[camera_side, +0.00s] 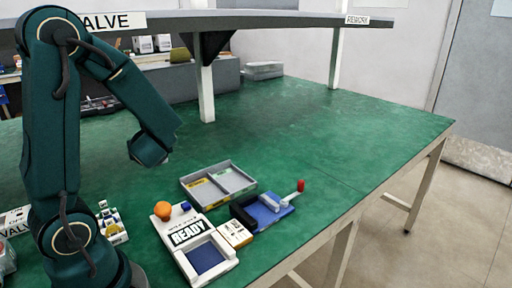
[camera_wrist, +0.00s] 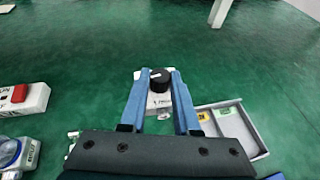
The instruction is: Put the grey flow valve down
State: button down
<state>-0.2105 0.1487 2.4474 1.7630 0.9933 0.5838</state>
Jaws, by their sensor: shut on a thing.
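My gripper (camera_wrist: 157,78) is shut on the grey flow valve (camera_wrist: 158,101), which has a pale body and a round black knob on top. The blue fingers stand on either side of it in the wrist view. In the side view the end of my arm hangs over the left part of the green table, behind and left of the grey tray (camera_side: 249,184). The valve cannot be made out in the side view. I cannot tell whether its underside touches the table.
The tray, with yellow and green labels, also shows right of the valve in the wrist view (camera_wrist: 262,155). A white READY fixture (camera_side: 226,262) and a blue clamp (camera_side: 268,209) with a red-tipped handle stand in front. A white block with a red top (camera_wrist: 25,98) lies left. The table (camera_side: 330,135) is clear behind.

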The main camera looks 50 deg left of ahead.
jog(key=shift+s+a+r+n, duration=0.3)
jog(key=shift+s+r, duration=0.05)
jog(key=shift+r, duration=0.2)
jog(key=w+d+r+g, duration=0.1)
jog(key=w+d+g, duration=0.1)
jog(key=w+d, duration=0.15)
jog(key=t, duration=0.2)
send_over(259, 216)
notch_tip(259, 216, down, 8)
jog(key=shift+f, duration=2.1)
jog(key=shift+f, duration=0.15)
jog(key=c, duration=0.6)
grip_release()
jog(key=shift+c, duration=0.2)
